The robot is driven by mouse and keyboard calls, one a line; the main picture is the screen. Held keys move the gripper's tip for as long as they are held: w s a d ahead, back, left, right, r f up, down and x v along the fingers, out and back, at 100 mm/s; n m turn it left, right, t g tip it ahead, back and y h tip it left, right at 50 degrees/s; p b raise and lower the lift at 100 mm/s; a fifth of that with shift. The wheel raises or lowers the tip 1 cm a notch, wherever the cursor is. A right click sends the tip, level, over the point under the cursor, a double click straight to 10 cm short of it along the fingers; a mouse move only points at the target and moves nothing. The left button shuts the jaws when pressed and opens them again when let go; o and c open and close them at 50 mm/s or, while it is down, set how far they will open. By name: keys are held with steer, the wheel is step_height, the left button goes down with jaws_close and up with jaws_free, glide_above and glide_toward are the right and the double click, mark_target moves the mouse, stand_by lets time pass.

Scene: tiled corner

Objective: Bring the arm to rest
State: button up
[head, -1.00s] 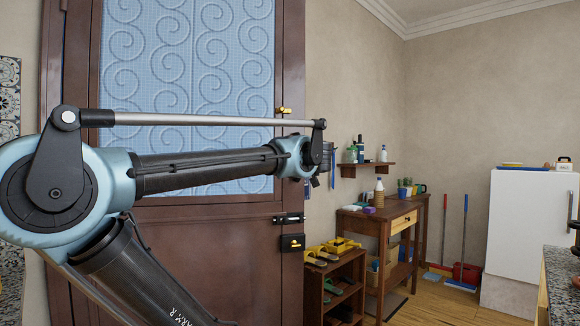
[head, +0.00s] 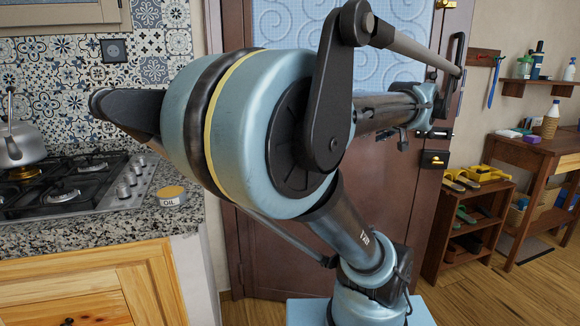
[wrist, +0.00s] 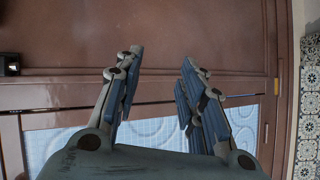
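My arm (head: 245,130) is blue and black and fills the middle of the head view. It is bent at a large round joint, and its forearm reaches away to the right in front of the brown door (head: 285,240). In the wrist view my gripper (wrist: 162,62) is open, with a clear gap between its two blue-padded fingers and nothing between them. The door's brown panel and patterned blue glass show beyond the fingers. In the head view the fingers cannot be made out.
A shoe rack (head: 465,225) and a wooden table (head: 535,165) stand at the right. Some wooden floor shows at lower right.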

steer(key=s+a+f+g, duration=0.3)
steer(key=s+a+f, duration=0.1)
steer(key=f, duration=0.3)
steer(key=s+a+f+g, duration=0.2)
steer(key=s+a+f, duration=0.25)
steer(key=f, duration=0.25)
steer(key=s+f+g+h, duration=0.2)
steer(key=s+f+g, duration=0.2)
steer(key=s+f, duration=0.6)
step_height(320, 180, down, 3)
steer(key=shift+s+d+r+h, duration=0.1)
steer(key=shift+s+d+h, duration=0.2)
steer(key=shift+h, duration=0.1)
steer(key=shift+w, duration=0.1)
steer(key=shift+w+f, duration=0.2)
steer(key=shift+w, duration=0.25)
